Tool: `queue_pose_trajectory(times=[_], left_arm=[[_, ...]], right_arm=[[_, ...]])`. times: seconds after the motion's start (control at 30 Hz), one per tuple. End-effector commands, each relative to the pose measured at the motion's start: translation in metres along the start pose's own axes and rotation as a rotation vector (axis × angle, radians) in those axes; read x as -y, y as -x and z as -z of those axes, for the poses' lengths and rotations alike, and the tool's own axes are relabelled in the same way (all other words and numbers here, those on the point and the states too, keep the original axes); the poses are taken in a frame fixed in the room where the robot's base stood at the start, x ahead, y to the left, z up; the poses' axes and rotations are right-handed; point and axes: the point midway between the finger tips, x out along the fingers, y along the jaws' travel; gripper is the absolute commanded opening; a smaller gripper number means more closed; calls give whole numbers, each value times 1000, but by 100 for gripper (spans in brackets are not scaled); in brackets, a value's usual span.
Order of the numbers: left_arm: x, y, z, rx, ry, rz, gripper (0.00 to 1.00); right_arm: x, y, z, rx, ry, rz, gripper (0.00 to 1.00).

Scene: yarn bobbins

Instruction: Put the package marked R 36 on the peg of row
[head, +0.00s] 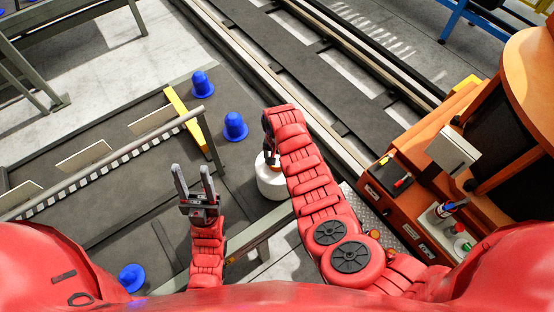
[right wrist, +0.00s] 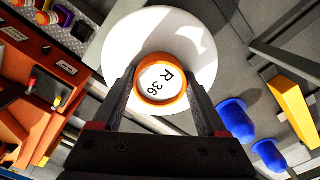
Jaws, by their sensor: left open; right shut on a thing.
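The package marked R 36 is a white yarn bobbin (right wrist: 205,62) with an orange core end (right wrist: 161,79) that carries the label "R 36". My right gripper (right wrist: 160,95) is shut on this core, one finger on each side, in the right wrist view. In the head view the white bobbin (head: 271,184) hangs below my right arm, which hides most of that gripper. Blue pegs (head: 235,127) stand on the dark platform beyond it, with another blue peg (head: 202,84) farther back. My left gripper (head: 194,178) is open and empty, left of the bobbin.
A yellow bar (head: 187,118) lies left of the pegs. A metal rail (head: 110,160) crosses the left side, with another blue peg (head: 132,277) at lower left. An orange machine (head: 420,190) with controls stands at right. Floor rails run behind the platform.

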Motion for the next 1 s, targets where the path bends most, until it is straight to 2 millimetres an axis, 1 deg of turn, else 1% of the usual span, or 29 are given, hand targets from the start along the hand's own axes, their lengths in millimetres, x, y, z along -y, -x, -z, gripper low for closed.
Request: queue_pose_trajectory(times=[0.17,0.5,0.53,0.63,0.67,0.87,1.0], left_arm=[[0,0,0,0,0,0,50],[0,4,-1,0,0,0,50],[0,3,0,0,0,0,50],[0,3,0,0,0,0,50],[0,3,0,0,0,0,50],[0,4,-1,0,0,0,50],[0,5,-1,0,0,0,50]], right_arm=[[1,1,1,-3,0,2,0],[1,-4,1,-3,0,2,0],[1,-4,1,-3,0,2,79],[1,-4,1,-2,0,2,97],[1,-4,1,-2,0,2,100],[0,-5,0,0,0,0,100],[0,-2,1,-1,-1,1,100]])
